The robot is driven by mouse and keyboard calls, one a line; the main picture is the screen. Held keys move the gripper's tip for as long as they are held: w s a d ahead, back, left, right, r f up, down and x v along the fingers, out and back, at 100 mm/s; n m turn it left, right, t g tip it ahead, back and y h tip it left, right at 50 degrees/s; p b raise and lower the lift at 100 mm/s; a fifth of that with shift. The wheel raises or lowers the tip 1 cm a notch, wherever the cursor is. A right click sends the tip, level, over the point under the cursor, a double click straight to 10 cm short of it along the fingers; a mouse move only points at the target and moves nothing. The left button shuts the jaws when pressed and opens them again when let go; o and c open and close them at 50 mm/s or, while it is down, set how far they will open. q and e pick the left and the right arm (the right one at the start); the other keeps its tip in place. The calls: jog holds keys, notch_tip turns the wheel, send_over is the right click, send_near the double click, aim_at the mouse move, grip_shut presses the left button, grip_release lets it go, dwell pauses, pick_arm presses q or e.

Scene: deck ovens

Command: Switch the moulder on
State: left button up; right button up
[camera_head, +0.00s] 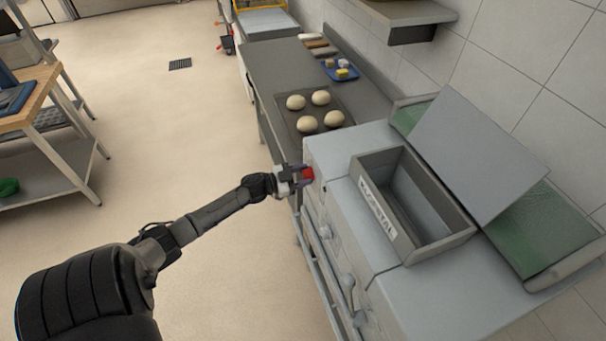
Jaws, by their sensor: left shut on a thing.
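My right gripper is not in view.
Behind the moulder, a grey counter (270,70) holds a dark tray (334,101) with several dough balls and a blue tray (343,76). A shelved table (45,90) stands at the left. The floor (150,120) between is clear.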

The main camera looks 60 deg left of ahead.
pick_arm(q)
jog(key=m, duration=0.6)
jog(key=shift+d+f+m, duration=0.1)
jog(key=shift+m, duration=0.2)
jog(key=m+b, duration=0.1)
jog(key=m, duration=0.4)
jog(key=shift+f+b, duration=0.15)
jog(key=shift+b, duration=0.25)
jog(key=shift+m+b, duration=0.3)
jog(key=shift+m, duration=1)
jog(key=o, duration=0.9)
